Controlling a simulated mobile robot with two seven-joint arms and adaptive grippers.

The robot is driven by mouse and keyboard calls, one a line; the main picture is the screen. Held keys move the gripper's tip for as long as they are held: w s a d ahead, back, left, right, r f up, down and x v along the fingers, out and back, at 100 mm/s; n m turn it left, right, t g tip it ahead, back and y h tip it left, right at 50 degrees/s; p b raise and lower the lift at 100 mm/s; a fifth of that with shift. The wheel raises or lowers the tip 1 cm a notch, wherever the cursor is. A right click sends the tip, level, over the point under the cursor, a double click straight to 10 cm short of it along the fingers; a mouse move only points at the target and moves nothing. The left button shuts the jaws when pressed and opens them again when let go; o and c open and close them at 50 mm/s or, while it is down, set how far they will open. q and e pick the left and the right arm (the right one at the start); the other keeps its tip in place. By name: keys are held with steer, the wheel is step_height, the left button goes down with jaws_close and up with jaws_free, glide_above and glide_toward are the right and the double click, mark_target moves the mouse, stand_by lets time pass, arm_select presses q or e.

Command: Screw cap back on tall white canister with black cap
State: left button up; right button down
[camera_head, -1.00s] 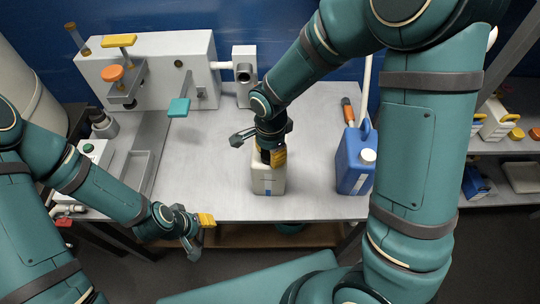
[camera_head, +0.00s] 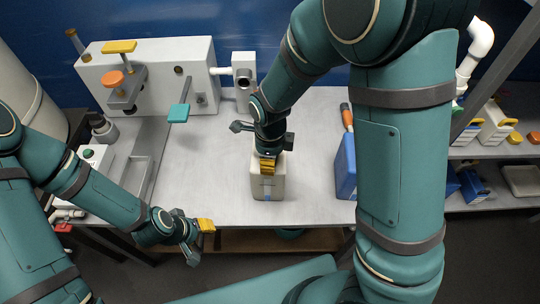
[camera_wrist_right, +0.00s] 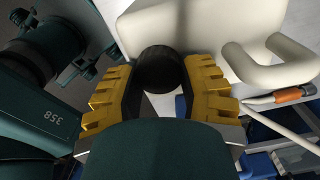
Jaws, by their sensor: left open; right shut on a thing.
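The tall white canister (camera_head: 268,186) stands upright near the front edge of the grey table in the head view. In the right wrist view its white body and looped handle (camera_wrist_right: 275,62) show at the upper right. The black cap (camera_wrist_right: 160,70) sits between the yellow finger pads of my right gripper (camera_wrist_right: 165,95), which is shut on it from above. The cap's seat on the neck is hidden. In the head view my right gripper (camera_head: 267,160) covers the canister's top. My left gripper (camera_head: 199,238) is open and empty, out in front of the table's front edge.
A blue jug (camera_head: 345,168) stands right of the canister, partly behind my right arm. A grey apparatus with a teal paddle (camera_head: 178,113) stands at the back left. The table (camera_head: 205,170) left of the canister is clear.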

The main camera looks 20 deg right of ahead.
steer(key=shift+m, duration=0.9)
steer(key=c, duration=0.5)
jaws_free()
step_height(320, 180, up, 12)
